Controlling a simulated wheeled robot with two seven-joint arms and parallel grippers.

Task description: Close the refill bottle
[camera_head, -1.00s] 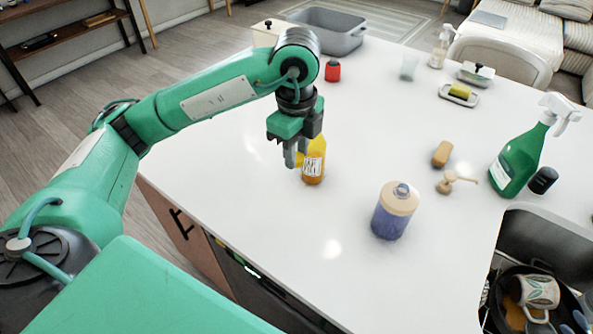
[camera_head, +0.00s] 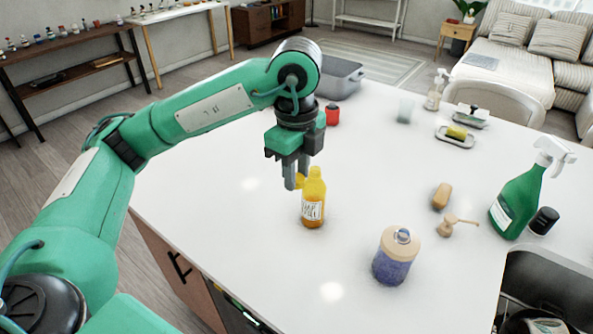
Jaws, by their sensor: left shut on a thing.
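The refill bottle appears to be the orange bottle (camera_head: 313,208) with a white label and a yellow top, standing upright on the white counter. My left gripper (camera_head: 295,182) points down just left of the bottle's neck, its fingers shut on a small yellow piece (camera_head: 300,181) that looks like a cap. This piece sits beside the neck; I cannot tell whether it touches the bottle. The fingers partly hide it. My right gripper is not in view.
A beige pump head (camera_head: 452,225), a brown block (camera_head: 441,196), a green spray bottle (camera_head: 517,203) and a black cylinder (camera_head: 543,220) are farther right. A red container (camera_head: 332,114) stands behind my gripper.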

